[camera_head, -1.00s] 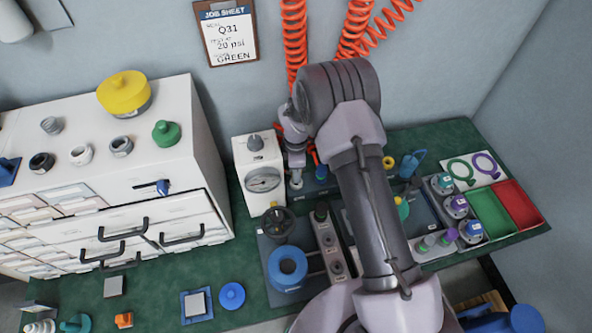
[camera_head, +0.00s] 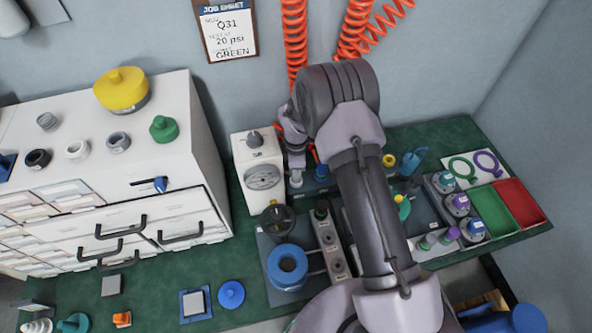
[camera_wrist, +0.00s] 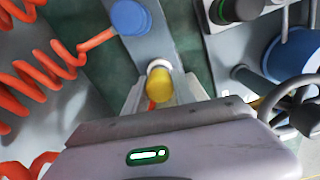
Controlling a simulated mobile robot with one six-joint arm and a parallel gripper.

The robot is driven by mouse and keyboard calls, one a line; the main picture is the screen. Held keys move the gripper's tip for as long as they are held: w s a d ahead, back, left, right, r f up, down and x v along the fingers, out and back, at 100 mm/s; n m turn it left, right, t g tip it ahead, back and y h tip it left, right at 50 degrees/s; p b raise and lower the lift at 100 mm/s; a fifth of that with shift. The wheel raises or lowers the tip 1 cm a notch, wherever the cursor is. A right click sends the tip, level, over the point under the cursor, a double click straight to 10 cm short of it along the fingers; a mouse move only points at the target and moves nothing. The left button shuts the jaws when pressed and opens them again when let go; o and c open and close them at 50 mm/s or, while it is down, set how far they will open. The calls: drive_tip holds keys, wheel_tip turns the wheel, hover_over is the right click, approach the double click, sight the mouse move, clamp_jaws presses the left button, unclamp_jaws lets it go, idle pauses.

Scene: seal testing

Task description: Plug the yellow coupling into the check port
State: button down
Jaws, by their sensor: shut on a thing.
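The yellow coupling (camera_wrist: 159,87) shows in the wrist view between the two fingers of my gripper (camera_wrist: 163,91), which is shut on it. A pale ring (camera_wrist: 157,64) sits at its far end; I cannot tell whether it belongs to the coupling or to a socket. A bit of orange hose shows by the coupling. In the head view my gripper (camera_head: 296,170) points down just right of the white gauge box (camera_head: 262,186), and the coupling cannot be made out there. I cannot tell for sure which fitting is the check port.
A blue coupling (camera_wrist: 130,17) with an orange hose (camera_wrist: 35,75) stands on the grey strip (camera_wrist: 150,45) beyond my gripper. A fixture with a black knob (camera_wrist: 245,8) and a handwheel (camera_wrist: 292,103) are close on the right.

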drive_tip(key=shift+f+b, duration=0.4)
drive_tip(key=shift+f, duration=0.2)
drive_tip(key=c, duration=0.9)
unclamp_jaws()
drive_tip(key=shift+c, duration=0.2)
wheel_tip(320, 180, up, 17)
drive_tip(key=p, duration=0.6)
drive_tip(key=shift+r, duration=0.2)
drive_tip(key=s+d+r+m+t+y, duration=0.15)
drive_tip(key=s+r+m, duration=0.3)
drive_tip(key=r, duration=0.55)
drive_tip(key=s+d+r+m+t+h, duration=0.1)
drive_tip(key=s+d+r+m, duration=0.3)
drive_tip(key=r, duration=0.5)
drive_tip(key=s+d+r+m+t, duration=0.1)
drive_tip(key=s+r+m, duration=0.2)
drive_tip(key=s+m, duration=0.4)
drive_tip(key=s+r+m+t+y+b, duration=0.1)
drive_tip(key=s+r+m, duration=0.3)
drive_tip(key=s, duration=0.9)
drive_tip(key=m+t, duration=0.1)
drive_tip(key=m, duration=0.2)
drive_tip(key=shift+s+d+r, duration=0.15)
drive_tip(key=shift+s+d, duration=0.15)
drive_tip(key=shift+d, duration=0.1)
